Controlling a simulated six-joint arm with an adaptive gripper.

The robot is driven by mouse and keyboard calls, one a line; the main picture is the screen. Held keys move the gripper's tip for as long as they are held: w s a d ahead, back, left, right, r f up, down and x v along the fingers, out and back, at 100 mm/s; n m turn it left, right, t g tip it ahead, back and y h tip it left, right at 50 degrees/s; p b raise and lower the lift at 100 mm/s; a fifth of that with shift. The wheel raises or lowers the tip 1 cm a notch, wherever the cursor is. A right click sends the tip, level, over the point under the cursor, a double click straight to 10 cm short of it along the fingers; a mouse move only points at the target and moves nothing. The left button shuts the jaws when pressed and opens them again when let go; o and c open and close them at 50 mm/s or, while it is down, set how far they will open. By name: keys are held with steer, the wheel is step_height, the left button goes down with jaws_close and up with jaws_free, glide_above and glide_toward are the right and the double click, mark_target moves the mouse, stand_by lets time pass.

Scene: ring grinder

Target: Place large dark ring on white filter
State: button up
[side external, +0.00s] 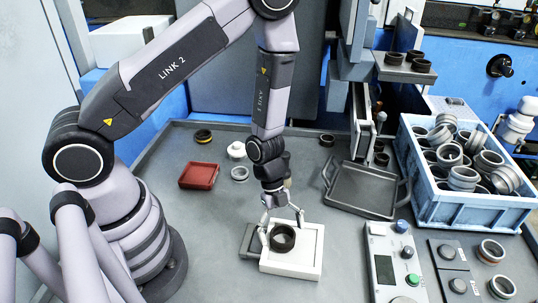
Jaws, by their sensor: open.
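The large dark ring (282,239) appears to sit flat on the white filter (302,268), a square white block with a raised rim near the front middle of the table. My gripper (282,231) is right over the filter and points down. Its fingers are open, one on each side of the ring. I cannot tell whether either finger touches the ring. My wrist hides a little of the filter's back edge.
A grey block (249,241) adjoins the filter's left side. A dark grey tray (362,190) lies to the right, near a blue crate (470,211) full of metal rings. A control box (385,270) stands front right. A red dish (199,176) lies back left.

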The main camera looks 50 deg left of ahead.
steer(key=w+a+r+n+t+y, duration=0.1)
steer(key=w+a+r+n+t, duration=0.15)
steer(key=r, duration=0.45)
steer(key=w+a+r+n+t+y, duration=0.1)
steer(key=w+a+r+t, duration=0.2)
steer(key=r, duration=0.4)
steer(key=w+a+r+n+t+y, duration=0.1)
steer(key=w+a+r, duration=0.2)
steer(key=a+r, duration=0.3)
steer(key=s+a+r+n+t+y, duration=0.1)
steer(key=a+r+n+y, duration=0.15)
steer(key=r, duration=0.35)
steer(key=s+a+r+n+t+y, duration=0.1)
steer(key=s+a+r+n+y, duration=0.15)
steer(key=r+n, duration=0.2)
steer(key=s+d+r+n+g+h, duration=0.1)
steer(key=s+r+n, duration=0.2)
steer(key=s, duration=0.6)
steer(key=s+d+r+n+g+h, duration=0.1)
steer(key=s+r+n+h, duration=0.1)
steer(key=s+n, duration=0.3)
steer(key=s+r, duration=0.1)
steer(key=s, duration=0.3)
steer(key=shift+d, duration=0.2)
